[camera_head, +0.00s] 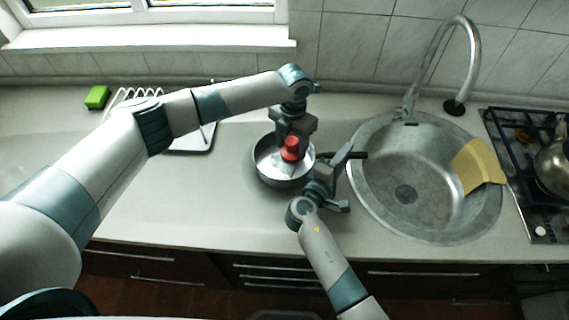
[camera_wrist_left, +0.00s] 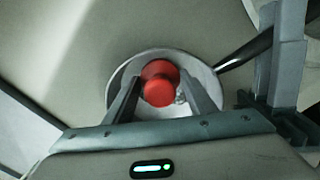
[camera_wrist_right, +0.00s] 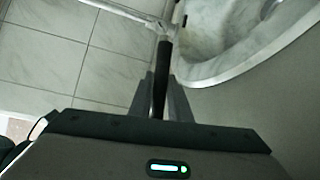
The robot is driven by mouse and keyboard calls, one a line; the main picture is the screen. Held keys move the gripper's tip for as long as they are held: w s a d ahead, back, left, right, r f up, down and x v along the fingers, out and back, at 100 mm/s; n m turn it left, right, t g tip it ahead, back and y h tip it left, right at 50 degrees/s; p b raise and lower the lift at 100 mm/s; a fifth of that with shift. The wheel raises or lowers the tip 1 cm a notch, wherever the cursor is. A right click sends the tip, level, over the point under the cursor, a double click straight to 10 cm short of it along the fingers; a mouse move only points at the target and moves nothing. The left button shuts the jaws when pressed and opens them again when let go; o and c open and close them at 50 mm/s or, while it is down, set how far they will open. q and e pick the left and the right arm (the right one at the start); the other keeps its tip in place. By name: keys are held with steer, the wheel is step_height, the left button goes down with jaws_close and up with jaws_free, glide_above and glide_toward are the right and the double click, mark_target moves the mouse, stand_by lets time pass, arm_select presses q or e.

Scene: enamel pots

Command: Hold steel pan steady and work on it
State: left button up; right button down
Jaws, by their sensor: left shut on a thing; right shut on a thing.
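The steel pan (camera_head: 267,170) stands on the counter left of the sink, its black handle (camera_head: 359,155) pointing right. In the left wrist view the pan (camera_wrist_left: 124,78) lies below the fingers. My left gripper (camera_head: 291,136) is over the pan and shut on a red knob-shaped thing (camera_head: 290,150), which also shows in the left wrist view (camera_wrist_left: 160,86). Whether the red thing touches the pan's bottom is hidden. My right gripper (camera_head: 337,166) is shut on the pan's handle, which runs between its fingers in the right wrist view (camera_wrist_right: 161,72).
The round steel sink (camera_head: 375,200) is close on the right, with a tap (camera_head: 412,92) behind and a yellow cloth (camera_head: 480,165) on its rim. A stove (camera_head: 525,125) is far right. A green sponge (camera_head: 97,97) and a white rack (camera_head: 130,96) are back left.

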stand_by(0.4)
arm_select(q)
step_height(320, 180, up, 13)
stand_by(1.0)
steer(key=shift+a, duration=0.1)
steer(key=a, duration=1)
steer(key=shift+d, duration=0.1)
stand_by(0.6)
steer(key=d, duration=1)
